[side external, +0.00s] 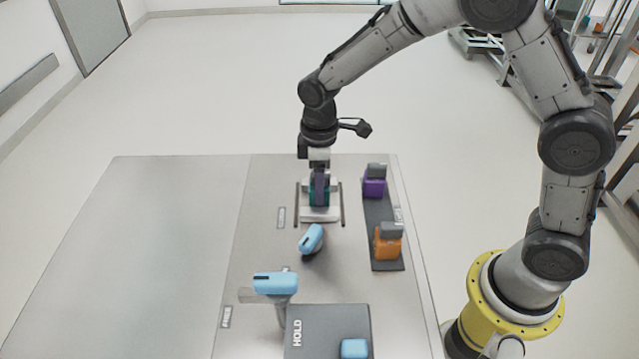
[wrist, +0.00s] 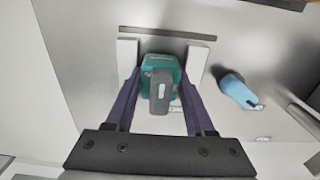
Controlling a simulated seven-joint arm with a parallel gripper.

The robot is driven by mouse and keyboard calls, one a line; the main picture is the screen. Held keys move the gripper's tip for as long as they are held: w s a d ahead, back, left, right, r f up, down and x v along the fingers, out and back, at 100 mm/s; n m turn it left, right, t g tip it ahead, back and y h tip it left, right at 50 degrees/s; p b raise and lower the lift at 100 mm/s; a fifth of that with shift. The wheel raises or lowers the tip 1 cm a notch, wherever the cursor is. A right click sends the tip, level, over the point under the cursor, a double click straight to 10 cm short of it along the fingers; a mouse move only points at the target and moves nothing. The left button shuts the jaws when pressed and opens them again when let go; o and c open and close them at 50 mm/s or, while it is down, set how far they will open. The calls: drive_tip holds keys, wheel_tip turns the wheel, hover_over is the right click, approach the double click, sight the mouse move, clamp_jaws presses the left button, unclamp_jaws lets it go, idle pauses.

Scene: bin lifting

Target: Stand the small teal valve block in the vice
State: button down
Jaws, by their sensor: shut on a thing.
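The small teal valve block (wrist: 161,68), with a grey part on top, is between the purple fingers of my gripper (wrist: 162,100) in the wrist view. My gripper (side external: 319,188) is shut on it. In the side view only slivers of teal (side external: 312,195) show behind the fingers. The vice (side external: 320,214) has a pale base and dark side rails; its white jaws (wrist: 127,54) stand on either side of the block and fingers. The block looks upright between the jaws. Whether its bottom touches the vice base is hidden.
A dark strip (side external: 387,265) to the right holds a purple block (side external: 374,187) and an orange block (side external: 388,246). A tilted blue piece (side external: 311,238) is in front of the vice. The table's left side is clear.

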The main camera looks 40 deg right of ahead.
drive_tip(key=shift+s+f, duration=0.1)
drive_tip(key=shift+f, duration=0.3)
drive_tip(key=shift+c, duration=1.8)
unclamp_jaws()
drive_tip(key=shift+o, duration=0.6)
drive_tip(key=shift+r, duration=4.2)
drive_tip(key=s+d+r+m+t, duration=0.1)
drive_tip(key=s+d+r+t, duration=0.2)
drive_tip(key=r, duration=0.4)
drive_tip(key=s+d+r+m+t, duration=0.1)
drive_tip(key=s+d+r, duration=0.2)
drive_tip(key=s+r, duration=0.25)
drive_tip(key=s+d+f+m+t, duration=0.1)
drive_tip(key=s+d+f+m, duration=0.2)
drive_tip(key=s+m, duration=0.4)
drive_tip(key=s, duration=0.8)
drive_tip(key=shift+s+t, duration=0.25)
drive_tip(key=shift+t, duration=0.05)
